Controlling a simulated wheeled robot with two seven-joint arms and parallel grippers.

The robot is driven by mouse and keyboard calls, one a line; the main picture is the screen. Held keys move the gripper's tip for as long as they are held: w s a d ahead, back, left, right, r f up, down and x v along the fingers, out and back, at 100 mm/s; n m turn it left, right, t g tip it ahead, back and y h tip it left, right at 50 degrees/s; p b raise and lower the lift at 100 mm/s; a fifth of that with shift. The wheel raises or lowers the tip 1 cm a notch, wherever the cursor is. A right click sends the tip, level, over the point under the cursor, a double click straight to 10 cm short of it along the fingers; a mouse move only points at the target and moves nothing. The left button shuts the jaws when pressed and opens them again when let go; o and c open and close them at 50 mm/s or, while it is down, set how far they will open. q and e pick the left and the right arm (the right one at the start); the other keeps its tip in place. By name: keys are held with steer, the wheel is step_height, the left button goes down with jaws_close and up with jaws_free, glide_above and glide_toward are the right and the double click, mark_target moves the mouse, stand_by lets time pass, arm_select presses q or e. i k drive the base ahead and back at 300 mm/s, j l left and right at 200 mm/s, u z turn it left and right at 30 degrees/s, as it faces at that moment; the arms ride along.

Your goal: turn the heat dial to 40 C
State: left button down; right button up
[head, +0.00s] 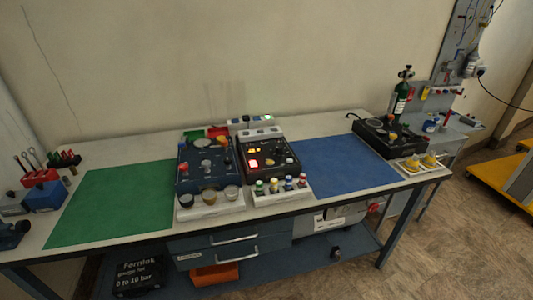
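Two control boxes stand side by side near the middle of the bench. The left one is a blue-grey box (190,178) with several knobs and a red knob at its top left. The right one is a black box (285,160) with small lit amber readouts (254,150) and a glowing red patch (253,163). Small round controls show on both, but their markings are too small to read. I cannot tell which one is the heat dial or where it points. Neither of my grippers is in view.
A green mat (110,205) lies left of the boxes and a blue mat (345,165) lies right; both are clear. White racks with jars (208,197) and small bottles (275,187) stand before the boxes. A black unit with a green cylinder (400,102) stands at right.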

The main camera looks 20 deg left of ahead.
mark_target(279, 149)
steer(key=i+j+z, duration=0.25)
steer(key=i, duration=0.2)
steer(key=i+j+z, duration=0.25)
steer(key=i, duration=0.2)
